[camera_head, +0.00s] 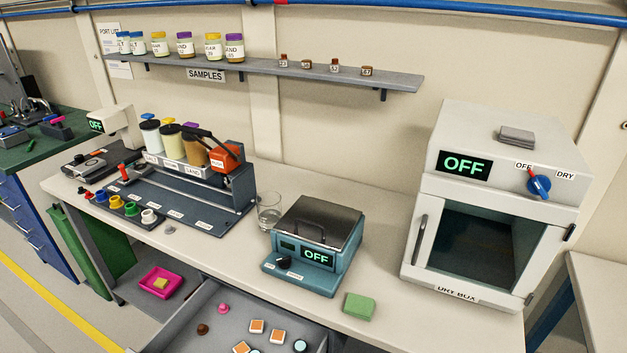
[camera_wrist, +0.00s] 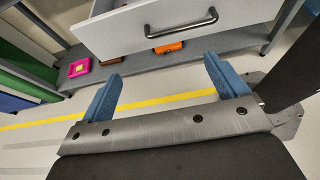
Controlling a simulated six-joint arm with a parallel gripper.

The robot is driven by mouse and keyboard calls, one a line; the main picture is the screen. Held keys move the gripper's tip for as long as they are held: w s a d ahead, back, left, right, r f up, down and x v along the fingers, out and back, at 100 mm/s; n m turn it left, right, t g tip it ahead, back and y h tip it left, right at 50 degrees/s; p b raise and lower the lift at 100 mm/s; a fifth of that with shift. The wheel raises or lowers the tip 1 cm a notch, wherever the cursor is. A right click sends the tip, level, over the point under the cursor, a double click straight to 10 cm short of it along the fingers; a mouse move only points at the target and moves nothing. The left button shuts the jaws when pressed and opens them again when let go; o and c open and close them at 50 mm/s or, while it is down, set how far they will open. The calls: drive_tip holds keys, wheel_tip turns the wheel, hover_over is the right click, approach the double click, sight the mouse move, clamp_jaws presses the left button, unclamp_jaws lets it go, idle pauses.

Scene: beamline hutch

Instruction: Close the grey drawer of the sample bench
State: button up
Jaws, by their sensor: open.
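The grey drawer (camera_head: 190,318) of the sample bench is pulled out at the bottom of the head view. Small things lie in it, among them a pink one, a dark one and several orange-topped squares. Its front is cut off there. In the wrist view the pale drawer front (camera_wrist: 115,32) shows at the top, with a dark bar handle (camera_wrist: 183,25). My gripper (camera_wrist: 162,69) is open and empty, its two blue fingers pointing toward the drawer front below the handle. A gap seems to separate them, but the distance is hard to tell. My gripper is not in the head view.
The bench top (camera_head: 385,205) carries a teal balance (camera_head: 318,225), a glass (camera_head: 268,212), a green block (camera_head: 358,306) and a white dry box (camera_head: 500,200). A pink tray (camera_head: 160,281) sits on the lower shelf.

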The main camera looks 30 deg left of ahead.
drive_tip(key=shift+d, duration=0.1)
drive_tip(key=c, duration=1.1)
drive_tip(key=shift+t, duration=0.8)
drive_tip(key=d+f, duration=0.1)
drive_tip(key=d, duration=0.2)
drive_tip(key=d+f, duration=0.2)
drive_tip(key=d, duration=0.1)
drive_tip(key=s+d+f, duration=0.1)
drive_tip(key=d, duration=0.3)
drive_tip(key=shift+f, duration=0.25)
clamp_jaws()
drive_tip(key=w+d+f+t, duration=0.2)
drive_tip(key=w+d+t, duration=0.1)
drive_tip(key=d, duration=1)
drive_tip(key=w, duration=1.3)
drive_tip(key=shift+w, duration=0.25)
drive_tip(key=shift+w, duration=0.15)
hover_over(311, 350)
drive_tip(key=s+d, duration=0.2)
drive_tip(key=s, duration=0.3)
drive_tip(key=shift+w+a, duration=0.1)
drive_tip(key=shift+a, duration=0.15)
drive_tip(key=shift+w, duration=0.8)
drive_tip(key=shift+w+a+r, duration=0.1)
drive_tip(key=shift+w, duration=0.05)
